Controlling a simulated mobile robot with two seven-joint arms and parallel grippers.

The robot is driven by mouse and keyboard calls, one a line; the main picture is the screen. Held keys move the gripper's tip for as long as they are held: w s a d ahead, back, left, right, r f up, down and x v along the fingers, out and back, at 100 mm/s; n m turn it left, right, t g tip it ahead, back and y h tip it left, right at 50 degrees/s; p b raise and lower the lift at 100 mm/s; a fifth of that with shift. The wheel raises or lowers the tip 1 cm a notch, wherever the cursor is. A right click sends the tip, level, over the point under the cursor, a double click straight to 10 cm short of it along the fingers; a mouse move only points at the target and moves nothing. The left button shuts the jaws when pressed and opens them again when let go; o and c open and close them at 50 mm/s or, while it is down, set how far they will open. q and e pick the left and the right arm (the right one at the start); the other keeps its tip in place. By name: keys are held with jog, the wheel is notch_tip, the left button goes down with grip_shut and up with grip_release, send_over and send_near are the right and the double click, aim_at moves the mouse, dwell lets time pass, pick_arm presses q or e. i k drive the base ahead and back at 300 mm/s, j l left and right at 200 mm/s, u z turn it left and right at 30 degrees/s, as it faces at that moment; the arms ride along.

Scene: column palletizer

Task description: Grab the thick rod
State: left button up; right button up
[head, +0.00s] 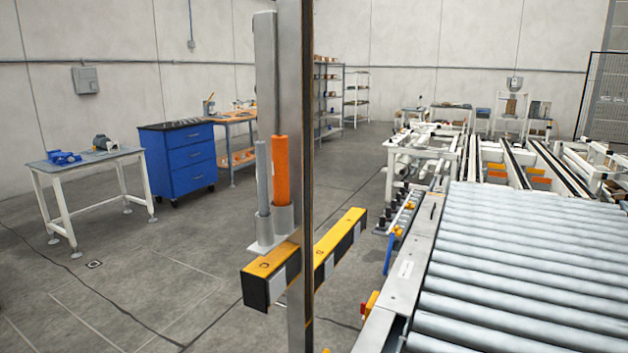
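A thick orange rod (281,170) stands upright in a grey cup-shaped holder (284,218). Its right side is close to the tall metal column in the picture. A thinner grey rod (263,180) stands upright just left of it in a narrower holder (264,229). Both holders sit on a light plate beside a yellow and black beam (270,266). The lower ends of both rods are hidden inside the holders. Neither of my grippers shows in the head view.
A tall metal column (301,120) rises right beside the rods. A roller conveyor (520,270) fills the right. A white-legged table (85,160) and a blue drawer cabinet (180,160) stand at the left. The floor (170,270) between them and the beam is mostly clear.

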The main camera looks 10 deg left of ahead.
aim_at(280, 143)
jog(key=i+j+z, duration=0.1)
jog(key=j+z, duration=0.15)
jog(key=z, duration=0.25)
jog(key=j+z, duration=0.3)
jog(key=z, duration=0.2)
jog(key=j+z, duration=0.4)
jog(key=j, duration=0.45)
jog(key=k+j+z, duration=0.1)
jog(key=j, duration=0.8)
jog(key=k+j+z, duration=0.15)
jog(key=j, duration=0.3)
jog(key=k+j+z, duration=0.1)
jog(key=j, duration=0.35)
